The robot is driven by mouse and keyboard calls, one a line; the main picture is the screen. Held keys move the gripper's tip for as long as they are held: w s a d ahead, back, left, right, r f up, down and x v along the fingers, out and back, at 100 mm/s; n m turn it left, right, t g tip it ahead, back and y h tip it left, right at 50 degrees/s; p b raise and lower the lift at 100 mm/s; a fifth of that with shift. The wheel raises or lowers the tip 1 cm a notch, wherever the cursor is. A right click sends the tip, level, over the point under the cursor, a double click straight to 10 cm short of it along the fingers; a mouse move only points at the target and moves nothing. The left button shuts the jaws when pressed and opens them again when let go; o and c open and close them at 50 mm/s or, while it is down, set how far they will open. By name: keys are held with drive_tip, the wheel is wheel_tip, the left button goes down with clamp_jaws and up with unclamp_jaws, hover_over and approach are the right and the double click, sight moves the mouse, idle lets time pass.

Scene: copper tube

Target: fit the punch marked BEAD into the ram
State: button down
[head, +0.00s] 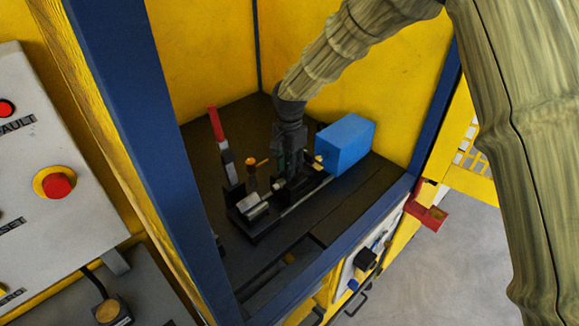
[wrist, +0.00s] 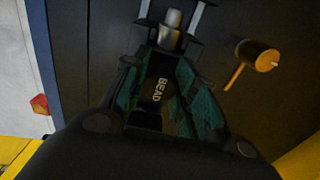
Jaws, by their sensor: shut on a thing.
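My gripper (head: 288,172) is low over the bench-top machine, fingers pointing down. In the wrist view its teal-padded fingers (wrist: 161,82) are closed around a dark punch (wrist: 158,90) with the word BEAD on it. In the head view the punch is hard to make out among the dark fingers. A blue box-shaped body (head: 345,145) sits just right of the gripper, with a small brass-coloured part (head: 318,159) on its near side. The ram's socket is hidden, so I cannot tell whether the punch touches it.
A silver clamp part (head: 252,206) is left of the gripper and ahead of it in the wrist view (wrist: 171,32). A red-handled lever (head: 215,124) stands upright behind. Blue posts (head: 120,110) frame the opening.

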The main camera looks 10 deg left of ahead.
drive_tip(key=c, duration=1.5)
unclamp_jaws()
drive_tip(key=shift+s+f, duration=0.1)
drive_tip(key=shift+f, duration=0.05)
drive_tip(key=o, duration=0.4)
drive_tip(key=shift+a, duration=0.1)
drive_tip(key=shift+r, duration=0.3)
drive_tip(key=shift+r, duration=0.25)
wheel_tip(320, 180, up, 11)
drive_tip(key=b, duration=0.4)
drive_tip(key=shift+r+b, duration=0.15)
drive_tip(key=shift+b, duration=0.15)
